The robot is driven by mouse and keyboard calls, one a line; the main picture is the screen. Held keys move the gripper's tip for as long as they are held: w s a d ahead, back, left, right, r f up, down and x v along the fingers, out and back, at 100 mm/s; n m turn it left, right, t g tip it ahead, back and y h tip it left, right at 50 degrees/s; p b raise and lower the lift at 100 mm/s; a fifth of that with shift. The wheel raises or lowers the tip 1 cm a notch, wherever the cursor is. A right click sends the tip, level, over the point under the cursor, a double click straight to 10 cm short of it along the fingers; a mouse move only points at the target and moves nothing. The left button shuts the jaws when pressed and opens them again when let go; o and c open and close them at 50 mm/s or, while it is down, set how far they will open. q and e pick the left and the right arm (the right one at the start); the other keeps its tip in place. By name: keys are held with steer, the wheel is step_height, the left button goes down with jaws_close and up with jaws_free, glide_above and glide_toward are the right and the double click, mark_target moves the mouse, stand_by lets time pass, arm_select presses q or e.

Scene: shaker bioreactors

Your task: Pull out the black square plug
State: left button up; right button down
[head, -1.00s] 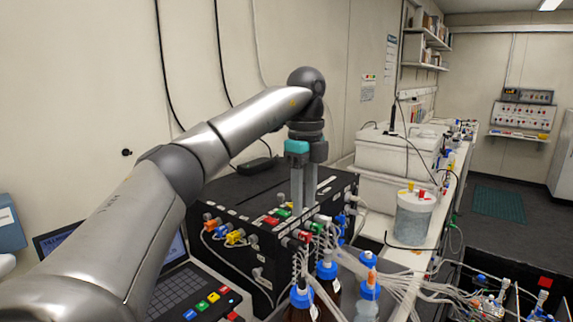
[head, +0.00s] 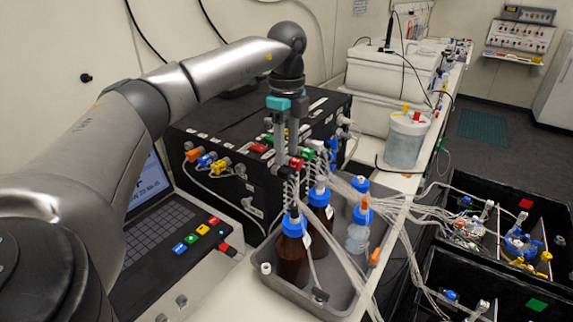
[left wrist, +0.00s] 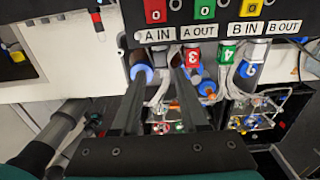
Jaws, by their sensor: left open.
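My left gripper (head: 287,155) is open and points down at the front of the black box (head: 205,155), beside its row of coloured plugs. In the left wrist view the two dark fingers (left wrist: 160,62) are apart, with their tips just below the A IN label (left wrist: 158,34). A dark square-looking plug (head: 286,172) sits by the fingertips in the head view; its outline is hard to make out. In the wrist view the fingers partly hide that spot, and I cannot tell whether they touch the plug. My right gripper is not in view.
Red (left wrist: 194,55) and green (left wrist: 227,53) plugs sit close to the right of the fingers. Blue-capped bottles (head: 294,250) stand in a grey tray (head: 262,285) below, with many pale tubes. A keypad laptop (head: 150,240) is at the left.

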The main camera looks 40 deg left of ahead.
mark_target(288, 171)
arm_select(q)
step_height(288, 171, down, 5)
steer(key=shift+r, duration=0.1)
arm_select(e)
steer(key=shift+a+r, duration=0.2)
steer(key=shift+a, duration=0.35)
arm_select(q)
jaws_close()
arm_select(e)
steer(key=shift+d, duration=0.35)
arm_select(q)
steer(key=shift+w+d+p, duration=0.1)
steer(key=shift+p, duration=0.2)
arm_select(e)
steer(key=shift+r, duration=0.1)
arm_select(q)
steer(key=shift+d, duration=0.5)
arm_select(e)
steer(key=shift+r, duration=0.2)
arm_select(q)
steer(key=shift+d, duration=0.15)
steer(key=shift+w+d+p, duration=0.1)
steer(key=shift+d+p, duration=0.25)
steer(key=shift+p, duration=0.05)
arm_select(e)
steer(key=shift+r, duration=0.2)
